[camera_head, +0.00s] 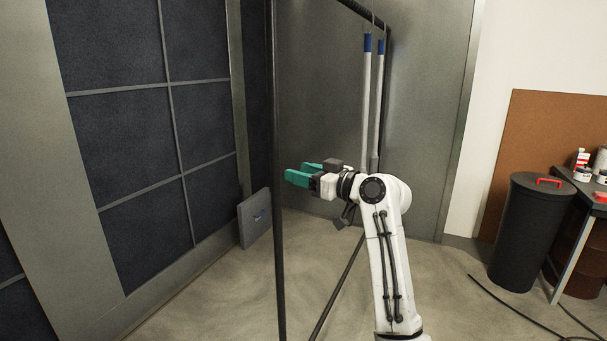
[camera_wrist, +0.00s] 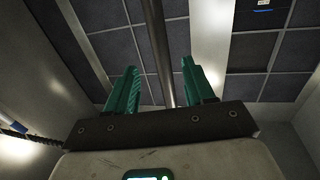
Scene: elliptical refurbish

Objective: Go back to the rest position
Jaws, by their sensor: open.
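My gripper (camera_head: 298,172) is at the end of my white arm, near the middle of the head view. Its two teal fingers point left and are apart, with nothing between them. In the wrist view my gripper (camera_wrist: 162,88) also shows its fingers spread, with a dark pole behind the gap. The pole belongs to a dark metal frame (camera_head: 278,120). In the head view the fingers are close to the frame's upright; I cannot tell whether they touch it.
Two blue-tipped white rods (camera_head: 366,100) hang from the frame behind my arm. A grey panel (camera_head: 255,218) leans at the left wall. A black bin (camera_head: 530,230) and a table (camera_head: 566,178) with bottles stand at right. Cables (camera_head: 515,312) lie on the floor.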

